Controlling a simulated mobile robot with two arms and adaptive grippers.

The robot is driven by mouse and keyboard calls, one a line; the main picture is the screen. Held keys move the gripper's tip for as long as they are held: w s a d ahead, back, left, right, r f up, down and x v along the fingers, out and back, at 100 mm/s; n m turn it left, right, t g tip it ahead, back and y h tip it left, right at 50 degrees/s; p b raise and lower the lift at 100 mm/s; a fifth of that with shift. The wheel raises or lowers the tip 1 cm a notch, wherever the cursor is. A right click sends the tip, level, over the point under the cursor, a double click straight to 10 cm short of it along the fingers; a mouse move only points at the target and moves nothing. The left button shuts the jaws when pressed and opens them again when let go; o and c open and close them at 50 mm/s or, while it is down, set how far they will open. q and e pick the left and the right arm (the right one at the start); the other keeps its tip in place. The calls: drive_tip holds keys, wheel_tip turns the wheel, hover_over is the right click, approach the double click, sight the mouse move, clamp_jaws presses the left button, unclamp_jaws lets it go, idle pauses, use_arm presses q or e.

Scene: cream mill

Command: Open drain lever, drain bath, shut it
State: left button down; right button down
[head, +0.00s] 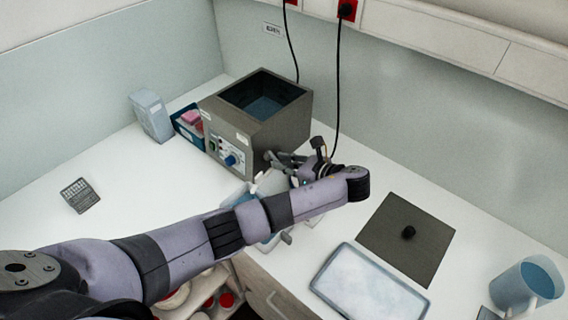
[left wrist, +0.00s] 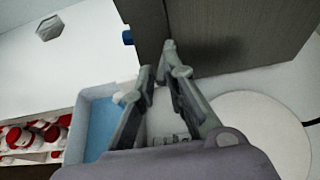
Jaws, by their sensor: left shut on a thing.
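The bath (head: 293,128) is a grey metal box with an open top, standing on the bench with dark blue water (head: 265,105) inside. Its front has a panel with a blue knob (head: 231,160). In the left wrist view the bath wall (left wrist: 240,30) fills the upper right. My left gripper (head: 272,160) is at the bath's lower right side. In the left wrist view its fingers (left wrist: 166,72) close on a small part at the bath wall, apparently the drain lever, mostly hidden between the fingertips. A light blue bin (left wrist: 90,122) is below the gripper. My right gripper is not in view.
A flat dark lid with a black knob (head: 409,255), a pale tray (head: 335,285) and a blue jug (head: 528,285) are to the right. Open shelves hold red-capped bottles (left wrist: 30,135).

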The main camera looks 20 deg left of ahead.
use_arm(q)
drive_tip(key=shift+a+r, duration=0.1)
drive_tip(key=shift+a, duration=0.1)
drive_tip(key=c, duration=1.7)
unclamp_jaws()
drive_tip(key=shift+a, duration=0.1)
drive_tip(key=shift+o, duration=0.2)
drive_tip(key=v, duration=0.7)
drive_tip(key=shift+d, duration=0.35)
drive_tip(key=shift+s, duration=0.1)
